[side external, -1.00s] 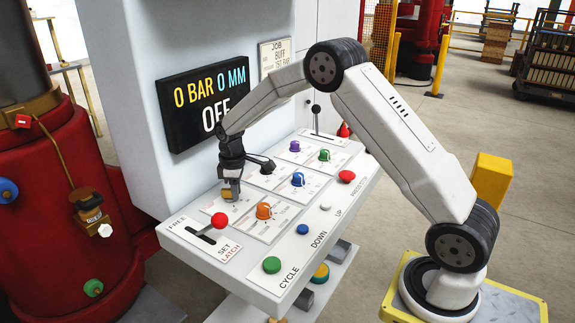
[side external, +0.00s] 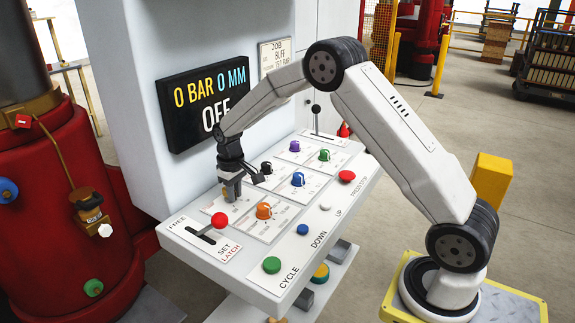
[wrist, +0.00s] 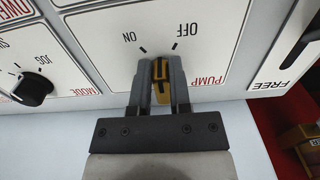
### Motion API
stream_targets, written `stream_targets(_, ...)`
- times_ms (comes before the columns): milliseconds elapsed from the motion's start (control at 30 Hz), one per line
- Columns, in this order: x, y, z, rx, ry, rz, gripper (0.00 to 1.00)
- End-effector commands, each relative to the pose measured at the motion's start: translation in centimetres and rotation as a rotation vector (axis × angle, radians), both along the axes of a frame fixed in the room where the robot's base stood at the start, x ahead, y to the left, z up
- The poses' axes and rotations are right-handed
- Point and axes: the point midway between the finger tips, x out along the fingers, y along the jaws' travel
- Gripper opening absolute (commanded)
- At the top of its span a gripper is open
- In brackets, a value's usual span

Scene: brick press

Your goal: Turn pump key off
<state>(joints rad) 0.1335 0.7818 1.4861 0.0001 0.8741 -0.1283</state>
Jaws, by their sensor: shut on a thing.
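The yellow and black pump key (wrist: 161,70) stands on the PUMP panel (wrist: 212,70), below its ON and OFF marks in the wrist view. My gripper (wrist: 161,82) is shut on the key, one finger on each side. The key's end points up the picture, roughly between the two marks; its exact setting is hard to tell. In the side external view my gripper (side external: 231,194) is down at the far left of the console, and its fingers hide the key. The black display (side external: 208,101) reads 0 BAR, 0 MM and OFF.
The red-knobbed lever (side external: 220,220) stands close in front of my gripper. An orange knob (side external: 263,211) and a black knob (side external: 266,168) are nearby on the console. The black MODE knob (wrist: 33,88) is left of the key in the wrist view. The display wall rises behind.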

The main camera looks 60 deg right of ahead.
Motion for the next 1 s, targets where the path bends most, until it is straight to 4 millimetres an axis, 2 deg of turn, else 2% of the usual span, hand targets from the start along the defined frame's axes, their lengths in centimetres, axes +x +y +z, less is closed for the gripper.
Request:
stream_targets(500,0.26,0.83,0.12,0.0,-0.003,-0.426,0.0)
stream_targets(700,0.34,0.96,0.12,0.0,-0.003,-0.506,0.0)
stream_targets(1000,0.37,1.0,0.13,0.0,-0.003,-0.536,0.0)
